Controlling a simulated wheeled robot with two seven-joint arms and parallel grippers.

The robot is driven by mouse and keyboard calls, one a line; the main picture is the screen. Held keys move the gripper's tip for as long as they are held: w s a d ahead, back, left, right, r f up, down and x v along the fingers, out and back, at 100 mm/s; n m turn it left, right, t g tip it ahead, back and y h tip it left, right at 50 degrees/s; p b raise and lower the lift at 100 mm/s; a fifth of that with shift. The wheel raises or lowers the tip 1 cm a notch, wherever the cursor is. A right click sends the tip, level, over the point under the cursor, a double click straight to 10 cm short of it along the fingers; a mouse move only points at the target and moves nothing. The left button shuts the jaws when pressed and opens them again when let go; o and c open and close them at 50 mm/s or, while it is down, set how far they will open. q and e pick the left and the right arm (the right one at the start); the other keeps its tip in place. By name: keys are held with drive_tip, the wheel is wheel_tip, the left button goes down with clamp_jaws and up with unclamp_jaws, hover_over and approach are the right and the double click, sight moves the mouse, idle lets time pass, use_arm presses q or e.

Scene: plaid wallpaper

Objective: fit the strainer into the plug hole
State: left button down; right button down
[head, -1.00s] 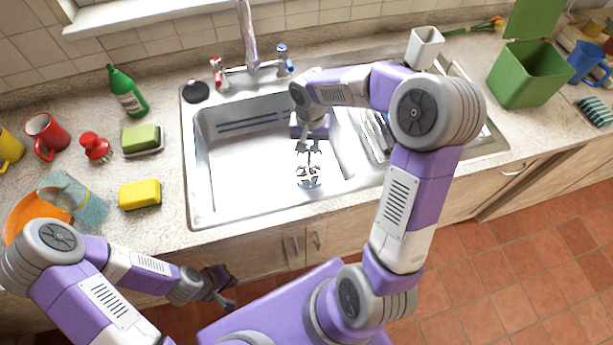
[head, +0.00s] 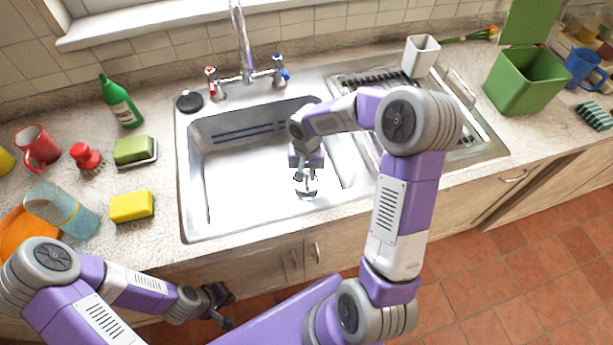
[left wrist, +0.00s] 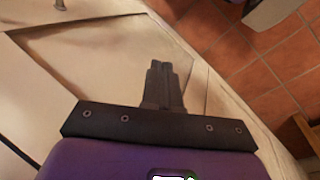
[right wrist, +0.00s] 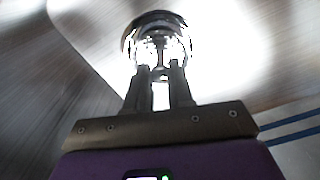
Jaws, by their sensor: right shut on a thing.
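The strainer (right wrist: 157,22) is a shiny round metal piece in the right wrist view, just beyond my right fingertips. My right gripper (right wrist: 160,70) is shut on it. In the head view my right gripper (head: 304,172) points down into the sink, with the bright strainer (head: 306,188) at its tips, low over the basin floor. The plug hole is not clearly visible behind the strainer and gripper; I cannot tell whether the strainer is seated or just above it. My left gripper (head: 219,302) is empty in front of the cabinet; its fingers (left wrist: 160,85) are together.
The steel sink (head: 225,190) has a tap (head: 242,50) behind it and a drainer at right. A black plug (head: 189,101) lies on its back-left corner. The left basin floor is clear.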

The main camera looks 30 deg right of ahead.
drive_tip(key=shift+f, duration=0.8)
drive_tip(key=shift+r, duration=0.1)
drive_tip(key=c, duration=1)
unclamp_jaws()
drive_tip(key=shift+f, duration=0.3)
drive_tip(key=r, duration=0.2)
drive_tip(key=r+p, duration=0.1)
drive_tip(key=r, duration=0.2)
drive_tip(key=r+p, duration=0.1)
drive_tip(key=r, duration=0.1)
drive_tip(key=shift+w+a+r, duration=0.1)
drive_tip(key=shift+a+r, duration=0.25)
